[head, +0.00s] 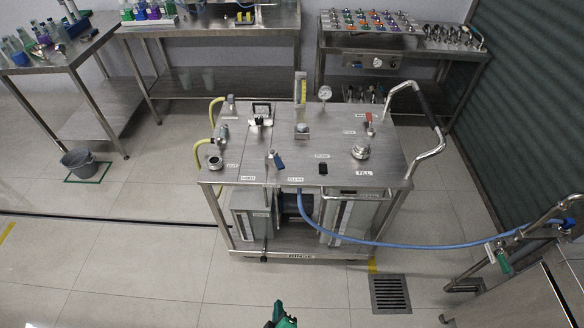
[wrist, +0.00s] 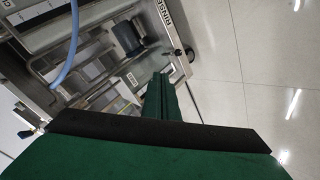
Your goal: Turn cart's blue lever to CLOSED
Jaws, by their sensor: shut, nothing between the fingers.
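The steel cart (head: 340,185) stands in the middle of the head view, with fittings and small labels on its top. A small blue lever (head: 277,160) sits near the front edge of the top, left of centre; its label is too small to read surely. My green gripper (head: 281,316) is low at the bottom of the head view, in front of the cart and well apart from the lever. In the wrist view, its green fingers (wrist: 160,98) are together and empty, pointing toward the cart's lower frame. The blue lever cannot be made out in the wrist view.
A blue hose (head: 420,244) runs from the cart's front to a pipe stand with a green-handled valve (head: 503,262) at right. A floor drain (head: 390,294) lies before the cart. Benches stand behind; a bucket (head: 79,161) is at left. Floor at front left is clear.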

